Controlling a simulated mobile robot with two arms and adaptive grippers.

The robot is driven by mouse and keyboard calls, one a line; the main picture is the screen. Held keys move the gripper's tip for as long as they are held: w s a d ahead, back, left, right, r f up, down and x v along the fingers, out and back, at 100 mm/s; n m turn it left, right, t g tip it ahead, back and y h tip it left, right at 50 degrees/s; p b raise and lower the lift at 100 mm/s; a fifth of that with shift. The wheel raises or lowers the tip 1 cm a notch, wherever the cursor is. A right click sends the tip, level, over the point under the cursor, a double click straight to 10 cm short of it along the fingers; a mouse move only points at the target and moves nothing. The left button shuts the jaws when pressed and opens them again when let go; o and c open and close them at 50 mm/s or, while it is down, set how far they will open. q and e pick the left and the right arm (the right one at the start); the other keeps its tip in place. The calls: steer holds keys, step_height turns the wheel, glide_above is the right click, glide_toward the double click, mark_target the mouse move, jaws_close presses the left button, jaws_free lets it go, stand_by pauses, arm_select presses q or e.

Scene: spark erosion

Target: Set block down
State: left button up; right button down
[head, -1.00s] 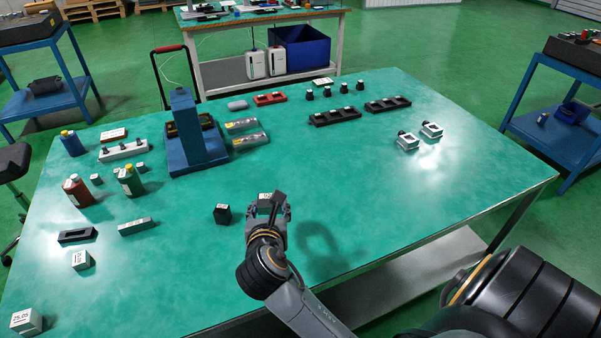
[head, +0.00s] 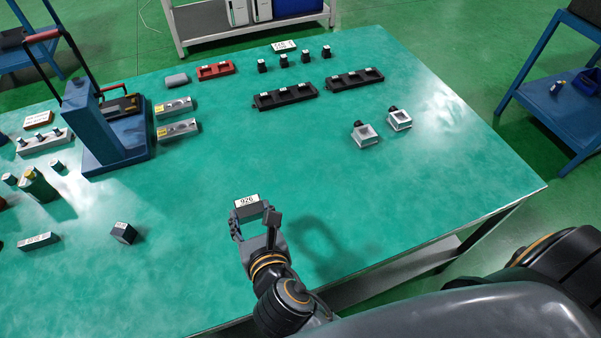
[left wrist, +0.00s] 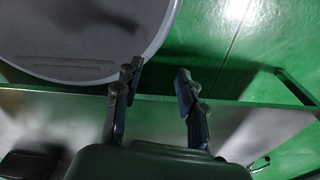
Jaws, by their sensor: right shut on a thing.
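A block with a white label reading 926 (head: 247,201) is in my right gripper (head: 254,217) in the head view. The gripper is shut on it, label facing up. A shadow falls on the table to the right, and the block appears to be above the green table top (head: 400,190); the gap is hard to judge. A dark block (head: 124,233) stands on the table to the left of my right gripper. My left gripper (left wrist: 157,77) is open and empty in the left wrist view, its fingers apart; it is not in the head view.
Two black trays (head: 286,96) (head: 355,79) and two silver-framed pieces (head: 365,133) (head: 399,120) lie farther back. A blue stand (head: 92,125) and grey bars (head: 178,130) are at the left. The middle of the table is clear. A round grey surface (left wrist: 80,35) shows in the left wrist view.

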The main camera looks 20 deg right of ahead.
steer(key=w+d+f, duration=0.3)
steer(key=w+d, duration=0.1)
steer(key=w, duration=0.3)
glide_above(274, 199)
steer(key=s, duration=0.1)
steer(key=f, duration=0.5)
steer(key=shift+a+f, duration=0.15)
steer(key=shift+a, duration=0.2)
steer(key=shift+w+d+f, duration=0.15)
steer(key=shift+w+f, duration=0.1)
steer(key=shift+f, duration=0.2)
steer(key=f, duration=0.3)
steer(key=shift+w+d+f+b, duration=0.15)
steer(key=shift+w+d+b, duration=0.1)
steer(key=shift+b, duration=0.15)
arm_select(q)
steer(key=shift+s+a+f, duration=0.3)
steer(key=shift+f, duration=0.15)
arm_select(e)
steer(key=shift+a+f, duration=0.1)
steer(key=shift+a, duration=0.05)
steer(key=shift+f, duration=0.15)
steer(key=c, duration=0.8)
jaws_free()
steer(key=shift+s+f, duration=0.1)
arm_select(q)
steer(key=shift+s+a, duration=0.1)
steer(key=shift+a, duration=0.05)
arm_select(e)
steer(key=shift+o, duration=1.2)
